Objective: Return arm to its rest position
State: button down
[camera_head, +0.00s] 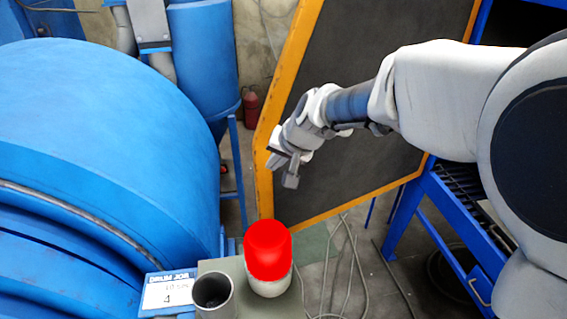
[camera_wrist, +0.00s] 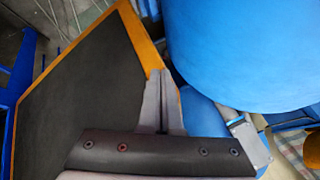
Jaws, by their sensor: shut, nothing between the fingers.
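My arm reaches in from the right edge of the head view. My gripper (camera_head: 282,172) hangs in the air at its end, in front of the dark panel with an orange frame (camera_head: 345,150). It is above and behind the red-capped white cylinder (camera_head: 268,250) in the picture, clear of it. In the wrist view my gripper (camera_wrist: 161,72) has its two grey fingers together with nothing between them. The fingertips overlap the orange edge of the panel (camera_wrist: 90,95) in that picture.
The large blue drum (camera_head: 100,150) fills the left; it also shows in the wrist view (camera_wrist: 240,50). A grey cup (camera_head: 212,295) stands beside the red-capped cylinder, near a labelled sign (camera_head: 168,293). A blue frame (camera_head: 440,220) stands right. Cables lie on the floor.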

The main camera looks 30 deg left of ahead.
jog(key=d+r+m+t+h, duration=0.1)
jog(key=d+r, duration=0.3)
jog(key=d, duration=0.8)
jog(key=d+r+m+t+h, duration=0.1)
jog(key=d+r, duration=0.3)
jog(key=d, duration=0.9)
jog(key=s+d+f+m+h, duration=0.1)
jog(key=s+d+h, duration=0.1)
jog(key=s+d, duration=0.5)
jog(key=s+d+m+h, duration=0.1)
jog(key=s+d, duration=0.6)
jog(key=d, duration=0.8)
jog(key=shift+f+m+t+h, duration=0.3)
jog(key=shift+f+t+h, duration=0.1)
jog(key=shift+h, duration=0.5)
jog(key=shift+d, duration=0.3)
